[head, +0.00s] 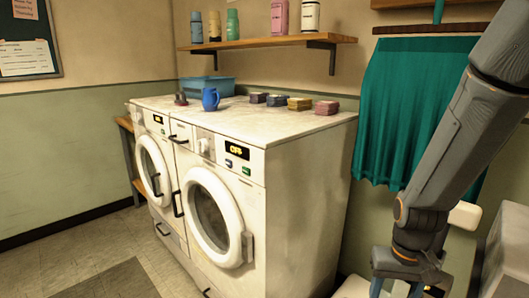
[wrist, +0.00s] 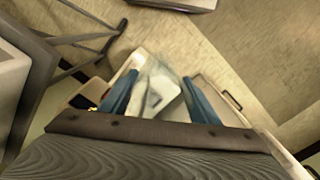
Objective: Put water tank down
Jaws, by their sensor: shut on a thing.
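My gripper (head: 396,289) is at the lower right of the head view, its blue fingers cut off by the bottom edge. In the wrist view its two blue fingers (wrist: 160,100) are shut on a pale, partly see-through water tank (wrist: 154,88). The tank is blurred, and its lower part is hidden behind the gripper body. A white appliance (wrist: 215,82) with a dark handle lies behind and below it. I cannot tell whether the tank touches it.
Two white front-loading machines (head: 228,145) stand side by side, with a blue jug (head: 210,99), a blue basin (head: 208,86) and small boxes on top. A wall shelf (head: 268,42) holds bottles. A teal curtain (head: 405,110) hangs behind my arm. Open floor (head: 125,248) lies at left.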

